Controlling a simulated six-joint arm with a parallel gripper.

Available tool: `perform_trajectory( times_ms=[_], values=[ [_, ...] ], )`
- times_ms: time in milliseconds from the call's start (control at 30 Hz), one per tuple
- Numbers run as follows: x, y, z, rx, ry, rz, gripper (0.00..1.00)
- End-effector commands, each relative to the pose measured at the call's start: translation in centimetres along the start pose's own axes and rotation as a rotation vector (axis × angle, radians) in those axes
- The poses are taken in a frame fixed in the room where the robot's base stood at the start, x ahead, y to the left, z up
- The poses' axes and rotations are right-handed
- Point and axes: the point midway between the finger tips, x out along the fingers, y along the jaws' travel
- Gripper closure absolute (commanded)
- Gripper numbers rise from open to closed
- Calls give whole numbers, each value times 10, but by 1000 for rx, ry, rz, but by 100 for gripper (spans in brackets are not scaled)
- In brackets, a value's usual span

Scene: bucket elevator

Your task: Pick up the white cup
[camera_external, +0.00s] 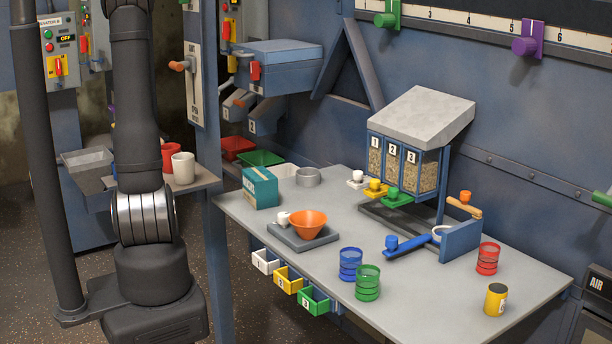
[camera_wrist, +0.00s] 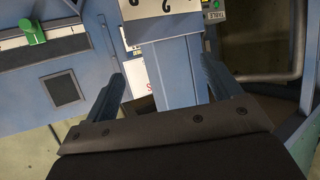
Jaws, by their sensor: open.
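A white cup (camera_external: 183,168) stands upright on a small grey side shelf left of the main table in the external view. It is right beside a red cup (camera_external: 170,156). The white cup does not show in the wrist view. My gripper (camera_wrist: 163,70) shows in the wrist view with its two fingers wide apart and nothing between them. It faces a blue post and wall panels, away from the cup. In the external view my arm rises out of the top of the picture, so the gripper is hidden there.
The main table (camera_external: 330,205) holds an orange bowl (camera_external: 308,223), a teal box (camera_external: 260,187), a dispenser (camera_external: 408,160) and several coloured cups. Its middle has free room.

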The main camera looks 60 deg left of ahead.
Motion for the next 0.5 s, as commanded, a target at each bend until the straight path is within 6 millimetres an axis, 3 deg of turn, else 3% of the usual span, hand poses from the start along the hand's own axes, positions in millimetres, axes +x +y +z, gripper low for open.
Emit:
perform_trajectory(
  times_ms=[167, 367, 500],
  values=[
    [23, -45, 20, -152, 83, 3, 17],
    [50, -86, 19, -409, 355, -15, 17],
    [62, -127, 36, -643, 533, -100, 17]
  ],
)
